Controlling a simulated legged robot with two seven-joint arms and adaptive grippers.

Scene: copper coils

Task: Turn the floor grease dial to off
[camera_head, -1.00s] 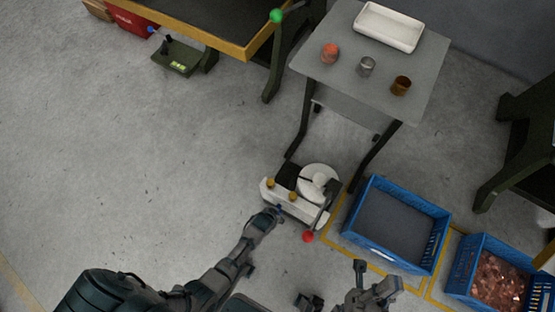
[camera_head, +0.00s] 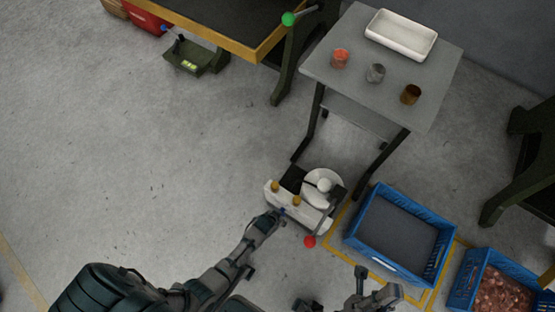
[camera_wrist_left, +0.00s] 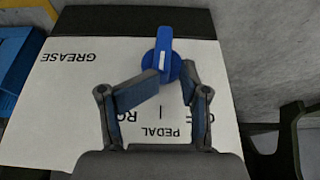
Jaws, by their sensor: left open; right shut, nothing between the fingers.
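The grease dial is a blue knob (camera_wrist_left: 164,56) with a white mark, on a white panel (camera_wrist_left: 60,115) lettered GREASE and PEDAL. Its bar stands nearly upright in the left wrist view. My left gripper (camera_wrist_left: 170,80) is open, its two fingertips low on either side of the knob; contact is not clear. Other lettering is partly hidden by the fingers. In the head view, the dial is a small blue spot (camera_head: 282,211) on the white floor unit (camera_head: 300,212), at the tip of my left arm. My right gripper (camera_head: 362,273) is shut and empty near the bottom edge.
The unit has brass-coloured knobs, a white disc (camera_head: 322,188) and a red-balled lever (camera_head: 310,242). A blue crate (camera_head: 350,238) stands to its right, another crate (camera_head: 458,288) holds copper pieces. A grey table (camera_head: 345,75) stands behind. Floor at left is clear.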

